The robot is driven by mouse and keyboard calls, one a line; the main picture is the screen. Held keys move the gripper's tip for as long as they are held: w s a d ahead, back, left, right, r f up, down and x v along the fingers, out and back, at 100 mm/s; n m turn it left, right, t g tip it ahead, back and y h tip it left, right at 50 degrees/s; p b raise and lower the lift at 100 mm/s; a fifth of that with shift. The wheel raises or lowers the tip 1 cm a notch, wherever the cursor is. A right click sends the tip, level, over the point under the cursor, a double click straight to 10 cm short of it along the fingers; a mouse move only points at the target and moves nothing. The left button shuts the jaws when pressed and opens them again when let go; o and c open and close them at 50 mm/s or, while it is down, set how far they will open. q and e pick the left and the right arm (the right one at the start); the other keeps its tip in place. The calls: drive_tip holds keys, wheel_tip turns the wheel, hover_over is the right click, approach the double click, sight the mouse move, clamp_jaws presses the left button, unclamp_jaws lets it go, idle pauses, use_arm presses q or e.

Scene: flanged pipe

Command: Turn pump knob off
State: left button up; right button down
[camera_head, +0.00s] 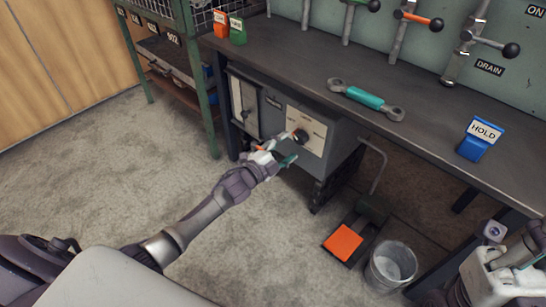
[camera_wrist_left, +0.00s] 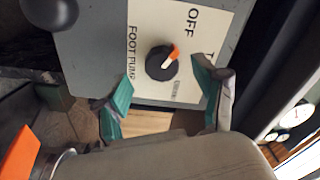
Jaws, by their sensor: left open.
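The pump knob (camera_head: 300,136) is a round black dial on a cream panel (camera_head: 318,126) on the grey box under the bench. In the left wrist view the knob (camera_wrist_left: 162,64) has a white and orange pointer, its orange end towards the OFF lettering. FOOT PUMP is printed beside it. My left gripper (camera_head: 284,157) is open just in front of the panel. In the left wrist view its teal-padded fingers (camera_wrist_left: 163,94) are spread apart below the knob, not closed around it. My right gripper (camera_head: 528,262) is partly cut off at the lower right.
The dark bench (camera_head: 300,65) overhangs the box. On it are a teal-handled wrench (camera_head: 364,97), a blue HOLD sign (camera_head: 480,139) and green and orange tags. An orange pedal (camera_head: 343,242) and a bucket (camera_head: 390,264) stand on the floor. The floor at left is clear.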

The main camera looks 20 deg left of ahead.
use_arm(q)
drive_tip(key=v, duration=0.8)
